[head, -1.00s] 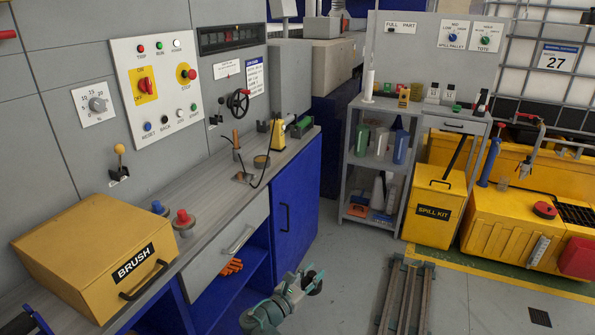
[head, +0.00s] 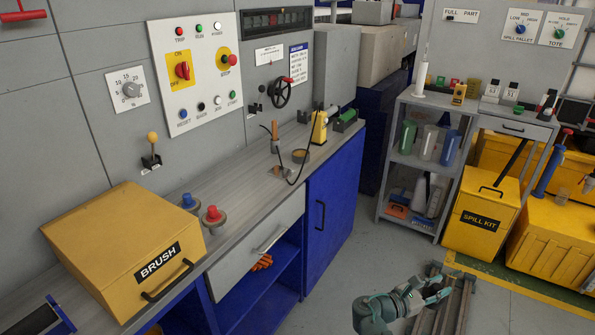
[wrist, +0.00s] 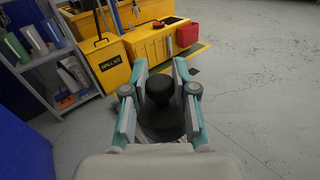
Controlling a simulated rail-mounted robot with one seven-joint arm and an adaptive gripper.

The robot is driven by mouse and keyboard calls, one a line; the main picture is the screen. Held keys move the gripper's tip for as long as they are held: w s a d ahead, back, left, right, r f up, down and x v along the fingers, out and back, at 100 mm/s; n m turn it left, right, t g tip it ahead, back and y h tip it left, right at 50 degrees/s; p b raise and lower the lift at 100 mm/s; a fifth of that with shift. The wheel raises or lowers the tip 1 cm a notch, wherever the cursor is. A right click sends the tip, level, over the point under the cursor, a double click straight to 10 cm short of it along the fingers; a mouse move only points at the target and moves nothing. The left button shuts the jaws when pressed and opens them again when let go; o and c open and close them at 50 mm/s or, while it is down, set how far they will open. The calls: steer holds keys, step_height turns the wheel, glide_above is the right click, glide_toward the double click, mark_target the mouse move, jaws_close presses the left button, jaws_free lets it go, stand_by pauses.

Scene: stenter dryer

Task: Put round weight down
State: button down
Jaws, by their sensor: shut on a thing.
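In the wrist view my gripper (wrist: 160,82) has its two teal-and-grey fingers on either side of a round black weight (wrist: 159,115) with a knob on top. The fingers are closed on it and hold it upright. The weight cannot be made out there.
The grey workbench (head: 236,190) at left carries a yellow BRUSH box (head: 110,235) and blue and red knobbed pieces (head: 188,203). A grey shelf (head: 408,165) and yellow SPILL KIT bin (head: 480,220) stand behind. A rail track (head: 455,310) crosses the floor.

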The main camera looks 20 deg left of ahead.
steer(key=shift+a+r, duration=0.1)
steer(key=shift+a, duration=0.15)
steer(key=w+a+r+n+t+y, duration=0.25)
steer(key=w+a+r+y, duration=0.4)
steer(key=a, duration=1.05)
steer(key=w+a+r+n+t+y, duration=0.3)
steer(key=w+a+r, duration=0.55)
steer(key=a, duration=0.75)
steer(key=w+a+r+n+t+y, duration=0.2)
steer(key=w+a+r+n+y, duration=0.5)
steer(key=a, duration=1)
steer(key=shift+w+a+f+m+g+h, duration=0.1)
steer(key=shift+w+a+f+m+h, duration=0.3)
steer(key=shift+w+a+f, duration=1.05)
steer(key=shift+w+a+f+m+g+h, duration=0.1)
steer(key=shift+w+a+f+m+h, duration=0.5)
steer(key=shift+w, duration=1.5)
steer(key=shift+w+a+f+m+g+h, duration=0.1)
steer(key=shift+w+a+f+h, duration=0.05)
steer(key=shift+w+a+f, duration=1.25)
steer(key=f, duration=0.1)
steer(key=w+f, duration=0.1)
steer(key=f, duration=0.1)
steer(key=shift+d+f+p, duration=0.15)
steer(key=shift+d+p, duration=0.05)
steer(key=shift+p, duration=0.1)
steer(key=shift+f, duration=0.25)
steer(key=shift+f, duration=0.1)
